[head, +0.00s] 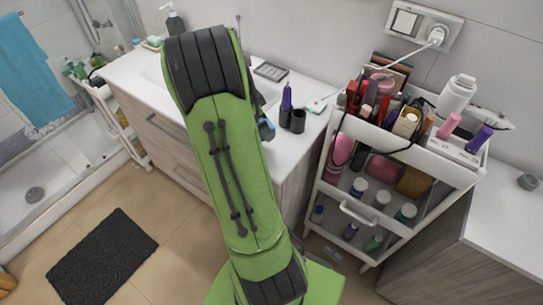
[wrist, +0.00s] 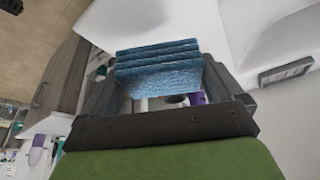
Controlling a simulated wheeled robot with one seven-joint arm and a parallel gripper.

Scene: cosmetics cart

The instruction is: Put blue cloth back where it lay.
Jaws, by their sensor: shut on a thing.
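The blue cloth (wrist: 160,68) is folded in several layers and shows in the wrist view between the fingers of my gripper (wrist: 163,85). My gripper is shut on it. In the head view my green arm hides most of the gripper. Only a small blue patch of the cloth (head: 267,130) shows at the arm's right edge, over the white washbasin counter (head: 290,150). I cannot tell the gap between the cloth and the counter.
A dark cup (head: 298,122) and a purple-topped item (head: 287,98) stand just right of my arm. A grey slatted dish (head: 270,71) lies behind, near the wall. The crowded cosmetics cart (head: 430,155) stands to the right. A light blue towel (head: 28,65) hangs far left.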

